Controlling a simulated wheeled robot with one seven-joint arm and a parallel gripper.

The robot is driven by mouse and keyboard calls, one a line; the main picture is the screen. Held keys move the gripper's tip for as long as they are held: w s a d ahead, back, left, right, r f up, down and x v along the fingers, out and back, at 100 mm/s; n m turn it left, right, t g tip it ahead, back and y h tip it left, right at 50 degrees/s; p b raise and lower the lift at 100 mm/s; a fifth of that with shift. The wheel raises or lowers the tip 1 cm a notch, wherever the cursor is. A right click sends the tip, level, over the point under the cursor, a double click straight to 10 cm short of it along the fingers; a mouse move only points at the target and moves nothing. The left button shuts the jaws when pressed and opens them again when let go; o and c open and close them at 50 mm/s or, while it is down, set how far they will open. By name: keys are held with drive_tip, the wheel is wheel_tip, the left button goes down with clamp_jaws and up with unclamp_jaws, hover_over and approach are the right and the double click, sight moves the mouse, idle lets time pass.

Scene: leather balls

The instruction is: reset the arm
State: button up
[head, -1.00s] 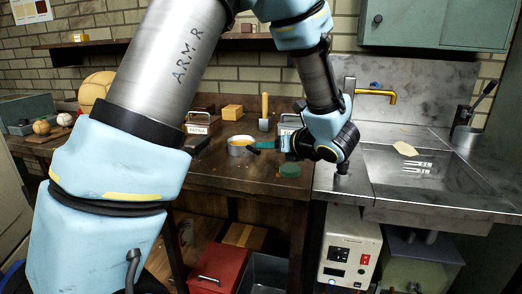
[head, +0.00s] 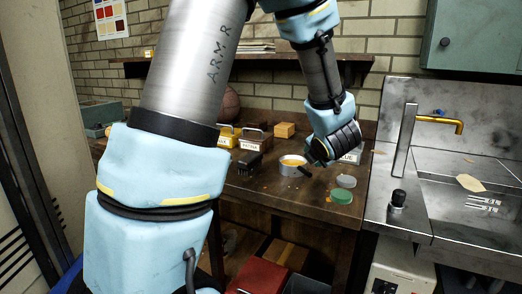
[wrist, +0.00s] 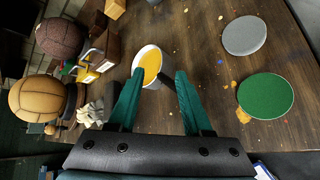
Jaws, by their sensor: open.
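My gripper (wrist: 154,92) is open in the wrist view, its two green fingers apart with nothing held between them. A white pot of yellow-orange contents (wrist: 150,66) shows beyond and between the fingertips; I cannot tell the exact gap. In the head view the pot (head: 292,165) stands on the dark wooden bench (head: 270,195), just left of my wrist. My fingers are mostly hidden behind the wrist there. My arm reaches from the upper left, with its wrist over the bench's right part.
A green disc (head: 341,197) and a grey disc (head: 346,181) lie on the bench. A black brush-like block (head: 250,161) sits left of the pot. Two balls (wrist: 40,99) (wrist: 60,37) stand left in the wrist view. A metal sink with a brass tap (head: 445,123) is at right.

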drive_tip(key=s+a+m+g, duration=0.1)
drive_tip(key=a+m, duration=0.2)
drive_tip(key=m, duration=0.2)
drive_tip(key=s+a+f+m+g+h+p, duration=0.1)
drive_tip(key=s+a+m+g, duration=0.1)
drive_tip(key=a+m, duration=0.1)
drive_tip(key=s+a+m+g+p, duration=0.1)
drive_tip(key=a+m, duration=0.3)
drive_tip(key=m, duration=0.2)
drive_tip(key=shift+s+a+f+m+g+h, duration=0.1)
drive_tip(key=shift+s+f+m+g+h, duration=0.05)
drive_tip(key=shift+m+g+h, duration=0.2)
drive_tip(key=s+a+f+m+g+y+p, duration=0.1)
drive_tip(key=s+a+m+g, duration=0.4)
drive_tip(key=s+a+m, duration=0.6)
drive_tip(key=shift+s+a+f+y+p, duration=0.2)
drive_tip(key=shift+s+a+y+p, duration=0.3)
drive_tip(key=shift+a, duration=0.7)
drive_tip(key=shift+g, duration=0.25)
